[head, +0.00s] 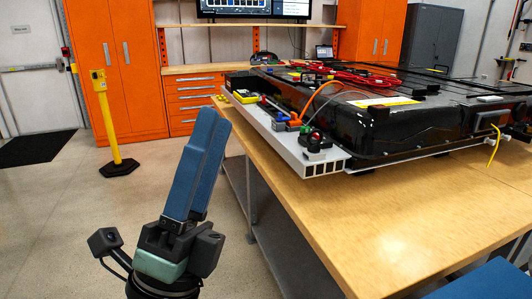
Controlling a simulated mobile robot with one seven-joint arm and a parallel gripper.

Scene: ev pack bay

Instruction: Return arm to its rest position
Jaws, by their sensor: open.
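My gripper (213,117) stands at the lower left of the head view, pointing up and slightly right. Its two long blue fingers overlap from this angle, and I see nothing held between them. Its dark body and a small camera on its left side show below. The rest of my arm is mostly out of frame.
A wooden workbench (340,235) fills the right, carrying a black battery pack (410,125) with cables. A light tray (270,135) with small tools lies along its edge. A yellow post (108,120) stands at the left. Orange cabinets (115,80) line the back.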

